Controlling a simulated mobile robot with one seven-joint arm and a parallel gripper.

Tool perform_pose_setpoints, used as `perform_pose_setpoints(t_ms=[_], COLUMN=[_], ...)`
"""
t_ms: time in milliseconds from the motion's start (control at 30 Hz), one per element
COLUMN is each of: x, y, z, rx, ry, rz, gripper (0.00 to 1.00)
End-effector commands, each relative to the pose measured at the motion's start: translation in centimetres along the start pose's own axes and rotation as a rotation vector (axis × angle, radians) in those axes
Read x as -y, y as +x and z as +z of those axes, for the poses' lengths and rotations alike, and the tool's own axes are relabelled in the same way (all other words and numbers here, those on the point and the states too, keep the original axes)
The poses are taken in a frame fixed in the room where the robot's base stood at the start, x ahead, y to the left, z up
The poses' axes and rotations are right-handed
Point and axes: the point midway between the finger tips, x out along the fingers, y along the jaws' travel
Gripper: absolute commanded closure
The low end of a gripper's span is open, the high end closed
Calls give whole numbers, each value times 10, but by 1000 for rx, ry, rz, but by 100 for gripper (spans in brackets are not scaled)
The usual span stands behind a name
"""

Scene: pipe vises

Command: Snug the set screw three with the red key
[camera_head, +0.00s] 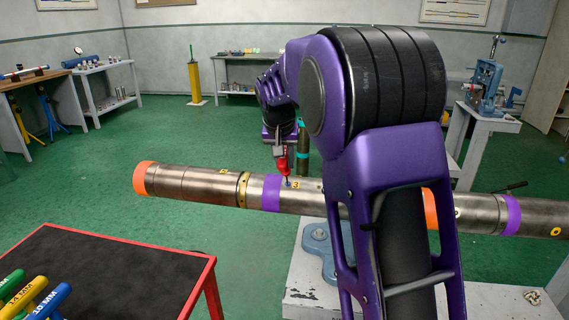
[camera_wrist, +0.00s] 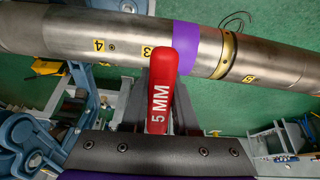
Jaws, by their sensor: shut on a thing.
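My gripper (camera_head: 281,150) is shut on the red key (camera_head: 283,165), held upright just above the steel pipe (camera_head: 210,185). In the wrist view the key's red handle (camera_wrist: 162,80) reads "5 MM". The key's thin tip comes down at the pipe's top, beside the yellow label 3 (camera_head: 296,184); I cannot tell whether it sits in the screw. In the wrist view the label 3 (camera_wrist: 147,52) is partly behind the handle, and set screw three is hidden. Label 4 (camera_wrist: 98,45) and its screw (camera_wrist: 111,47) show to its left.
The pipe has a purple band (camera_head: 271,192) and an orange end (camera_head: 145,178). A blue vise (camera_head: 318,240) stands beneath it. A black-topped table with a red rim (camera_head: 208,275) holds green, yellow and blue keys (camera_head: 30,298) at lower left. My arm covers the pipe's middle.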

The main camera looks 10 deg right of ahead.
Motion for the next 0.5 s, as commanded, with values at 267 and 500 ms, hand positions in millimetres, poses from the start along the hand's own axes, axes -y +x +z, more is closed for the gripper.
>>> perform_pose_setpoints(t_ms=[267, 500], x=[-2, -2], y=[6, 8], z=[4, 5], rx=[13, 13], ry=[18, 204], rz=[7, 9], gripper=[100, 100])
